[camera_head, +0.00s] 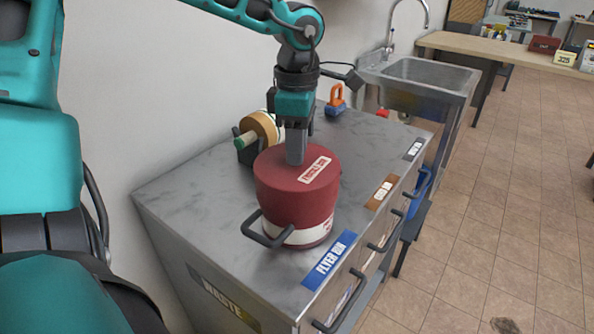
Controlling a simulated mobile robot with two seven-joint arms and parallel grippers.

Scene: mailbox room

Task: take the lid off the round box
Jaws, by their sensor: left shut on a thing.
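The round box (305,235) stands upright on the grey cabinet top (205,200), with a white band low on its side. Its lid (274,167) is dark red, with a pale label on top. I cannot make out a gap between lid and box. My left gripper (295,160) points straight down onto the middle of the lid. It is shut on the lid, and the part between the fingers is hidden. My right gripper is not in view.
A tape roll (262,127) in a dispenser and an orange-handled stamp (336,98) stand behind. A wall is on the left, a sink (428,75) beyond. Drawer handles (343,305) project at the cabinet's front.

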